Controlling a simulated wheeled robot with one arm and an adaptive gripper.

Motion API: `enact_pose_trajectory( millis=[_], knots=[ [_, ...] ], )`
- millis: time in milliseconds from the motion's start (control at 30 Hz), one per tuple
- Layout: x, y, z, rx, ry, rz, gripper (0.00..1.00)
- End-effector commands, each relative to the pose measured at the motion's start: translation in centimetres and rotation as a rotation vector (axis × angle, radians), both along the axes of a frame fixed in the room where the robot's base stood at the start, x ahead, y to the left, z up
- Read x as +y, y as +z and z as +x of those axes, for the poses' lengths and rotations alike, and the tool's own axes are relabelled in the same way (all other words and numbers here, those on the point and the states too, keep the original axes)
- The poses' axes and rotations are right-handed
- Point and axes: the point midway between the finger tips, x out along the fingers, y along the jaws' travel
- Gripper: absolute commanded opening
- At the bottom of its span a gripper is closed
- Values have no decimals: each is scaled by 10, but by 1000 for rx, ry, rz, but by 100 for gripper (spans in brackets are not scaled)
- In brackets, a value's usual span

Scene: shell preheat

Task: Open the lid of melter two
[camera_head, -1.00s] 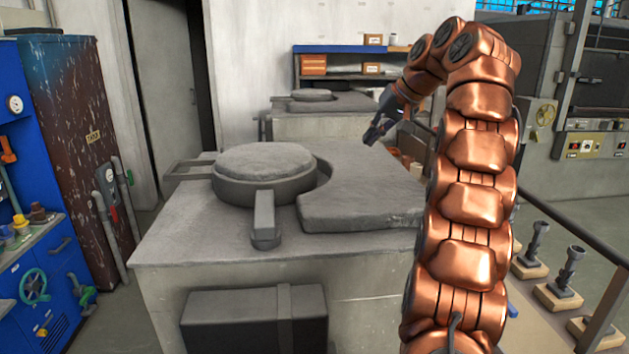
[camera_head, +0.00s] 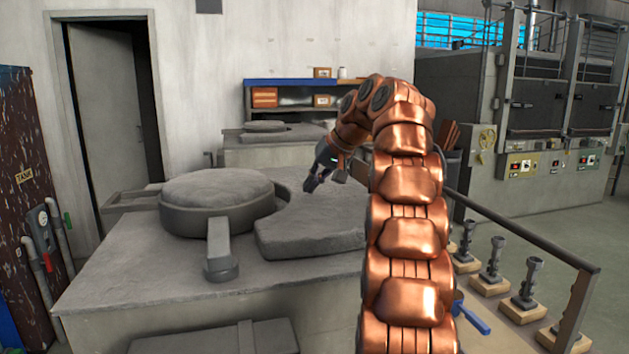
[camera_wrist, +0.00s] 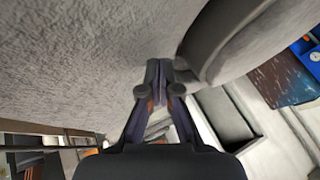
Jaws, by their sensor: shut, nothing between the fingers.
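A melter (camera_head: 150,275) stands in front of me as a grey block. Its round lid (camera_head: 215,187) sits flat in a ring at the left of the top, with a bar handle (camera_head: 220,245) sticking out to the front. I cannot tell from any label whether this is melter two. A second melter (camera_head: 268,152) with a round lid (camera_head: 264,126) stands behind it. My gripper (camera_head: 312,186) is shut and empty, right of the near lid and apart from it. In the wrist view my gripper (camera_wrist: 158,75) points past a round grey rim (camera_wrist: 235,40).
A raised grey slab (camera_head: 315,225) lies beside the near lid. A railing (camera_head: 525,240) and several stands (camera_head: 490,262) are at the right. A dark tank (camera_head: 25,190) is at the left. A shelf (camera_head: 300,95) stands at the back wall.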

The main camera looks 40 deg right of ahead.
Motion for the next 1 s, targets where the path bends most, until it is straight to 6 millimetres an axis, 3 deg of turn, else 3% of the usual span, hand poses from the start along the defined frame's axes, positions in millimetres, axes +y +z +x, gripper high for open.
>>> enact_pose_trajectory(
  millis=[633,1000],
  knots=[
    [8,-52,37,2,-6,0,0],
    [38,-51,59,-1,-4,-1,0]
  ],
)
